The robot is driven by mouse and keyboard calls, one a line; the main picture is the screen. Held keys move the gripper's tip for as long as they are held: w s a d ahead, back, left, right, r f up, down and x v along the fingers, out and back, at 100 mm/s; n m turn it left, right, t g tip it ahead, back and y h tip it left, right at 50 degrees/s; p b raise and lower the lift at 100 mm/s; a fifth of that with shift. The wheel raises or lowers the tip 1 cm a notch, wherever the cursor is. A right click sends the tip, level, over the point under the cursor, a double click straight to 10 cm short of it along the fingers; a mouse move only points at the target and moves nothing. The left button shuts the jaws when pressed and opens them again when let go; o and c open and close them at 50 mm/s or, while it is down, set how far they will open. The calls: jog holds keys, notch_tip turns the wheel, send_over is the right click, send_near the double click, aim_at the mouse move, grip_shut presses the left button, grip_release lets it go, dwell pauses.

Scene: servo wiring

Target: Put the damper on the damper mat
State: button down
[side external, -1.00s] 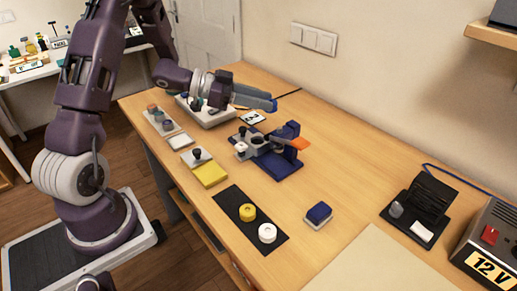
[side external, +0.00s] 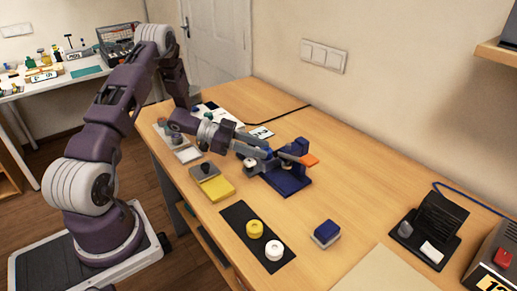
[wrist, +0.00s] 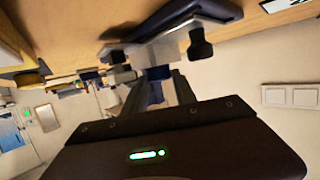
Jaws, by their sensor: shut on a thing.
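My gripper (side external: 270,154) is low over the table at the blue fixture (side external: 293,185), which has an orange lever (side external: 309,160). Its jaws are shut on a small part that the fingers and fixture mostly hide. I cannot tell whether this part is the damper. In the wrist view, my fingers (wrist: 157,84) reach up to grey and dark pieces of the fixture. No mat is plainly marked as the damper mat. A black mat (side external: 236,214) holds a yellow ring and a white ring. A yellow pad (side external: 217,188) lies near a grey block with a black knob (side external: 205,167).
A blue-topped block (side external: 326,232) stands right of the black mat. A black stand (side external: 436,222) and a 12 V supply (side external: 492,262) are at the right. Bare wood lies right of the fixture.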

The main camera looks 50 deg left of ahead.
jog(key=shift+f, duration=0.35)
